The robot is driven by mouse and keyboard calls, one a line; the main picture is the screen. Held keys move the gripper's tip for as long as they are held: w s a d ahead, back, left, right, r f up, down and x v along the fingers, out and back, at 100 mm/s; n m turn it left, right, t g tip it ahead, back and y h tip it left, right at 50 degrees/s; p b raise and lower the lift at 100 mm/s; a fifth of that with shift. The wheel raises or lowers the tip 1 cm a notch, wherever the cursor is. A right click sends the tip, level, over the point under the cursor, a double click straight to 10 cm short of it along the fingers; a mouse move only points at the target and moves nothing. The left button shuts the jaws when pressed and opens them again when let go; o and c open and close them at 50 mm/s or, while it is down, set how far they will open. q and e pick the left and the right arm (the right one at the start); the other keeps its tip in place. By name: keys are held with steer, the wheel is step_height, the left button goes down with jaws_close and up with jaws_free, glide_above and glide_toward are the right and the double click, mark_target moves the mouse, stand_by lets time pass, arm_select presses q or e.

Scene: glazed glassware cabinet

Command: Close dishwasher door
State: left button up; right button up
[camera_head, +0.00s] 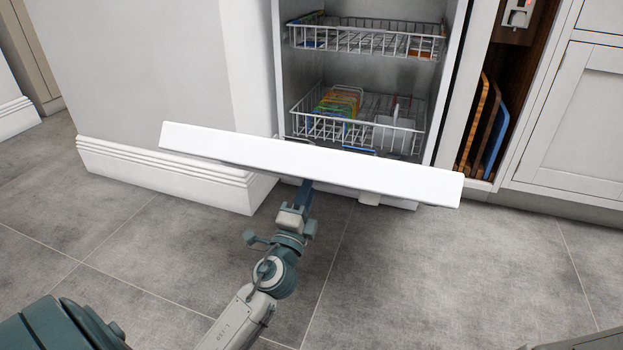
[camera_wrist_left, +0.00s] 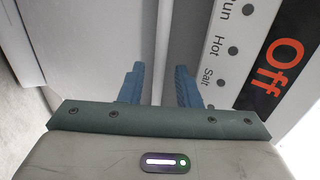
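The dishwasher door (camera_head: 310,166) is a white slab, seen almost edge-on and standing partly open in front of the lit cavity. My left gripper (camera_head: 305,190) reaches up from the floor side, and its blue fingertips are partly hidden at the door's near edge. Whether the fingers touch the door, I cannot tell. My right gripper is not in view.
The upper rack (camera_head: 365,38) and lower rack (camera_head: 365,122) sit inside the cavity, the lower holding colored dishes. A white wall (camera_head: 165,70) with skirting stands left. Boards (camera_head: 480,125) stand in a slot on the right. The tiled floor (camera_head: 450,270) is clear.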

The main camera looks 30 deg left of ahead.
arm_select(q)
steer(key=shift+x, duration=1.8)
jaws_close()
